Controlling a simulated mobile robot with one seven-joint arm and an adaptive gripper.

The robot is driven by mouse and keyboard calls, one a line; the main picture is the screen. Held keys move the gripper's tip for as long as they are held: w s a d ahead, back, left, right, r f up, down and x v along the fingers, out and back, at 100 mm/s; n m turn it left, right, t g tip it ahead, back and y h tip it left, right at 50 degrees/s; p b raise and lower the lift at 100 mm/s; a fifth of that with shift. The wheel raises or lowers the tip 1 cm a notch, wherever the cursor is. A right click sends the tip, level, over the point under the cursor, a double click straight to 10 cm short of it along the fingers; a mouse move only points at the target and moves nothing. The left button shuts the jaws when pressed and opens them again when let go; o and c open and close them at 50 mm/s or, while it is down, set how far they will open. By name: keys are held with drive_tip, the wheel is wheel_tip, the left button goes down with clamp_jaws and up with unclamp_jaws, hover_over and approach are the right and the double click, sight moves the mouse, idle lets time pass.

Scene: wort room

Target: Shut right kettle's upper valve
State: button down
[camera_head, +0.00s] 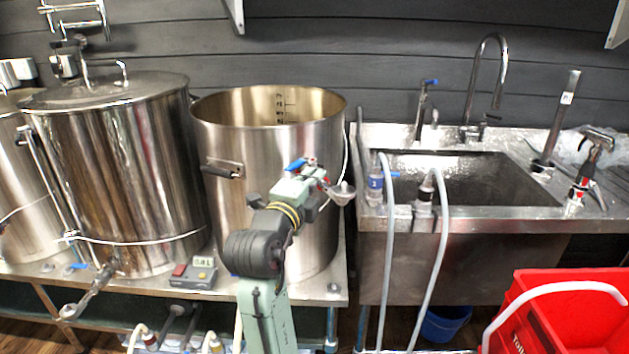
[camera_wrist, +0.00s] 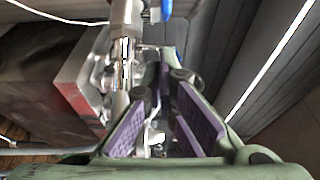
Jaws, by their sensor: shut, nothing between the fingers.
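The right kettle (camera_head: 232,135) is the open steel pot in the middle of the head view. Its upper valve has a blue lever (camera_head: 296,164) on the front wall, just above my wrist. In the wrist view a metal valve body (camera_wrist: 124,50) stands left of the fingers, with a bit of blue handle (camera_wrist: 166,10) at the top edge. My gripper (camera_wrist: 165,65) has purple pads and is shut on nothing, close beside the valve fitting. In the head view my wrist hides the fingers and part of the valve; whether they touch the lever I cannot tell.
A lidded kettle (camera_head: 115,170) stands to the left. A small control box (camera_head: 193,272) sits on the bench between them. A steel sink (camera_head: 460,212) with hoses stands right of the kettle, and a red crate (camera_head: 575,310) is at lower right.

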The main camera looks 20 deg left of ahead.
drive_tip(key=shift+w+a, duration=0.25)
drive_tip(key=shift+a, duration=0.7)
drive_tip(key=shift+a+m+h+b, duration=0.35)
drive_tip(key=shift+m+h+b, duration=0.1)
drive_tip(key=shift+h, duration=0.15)
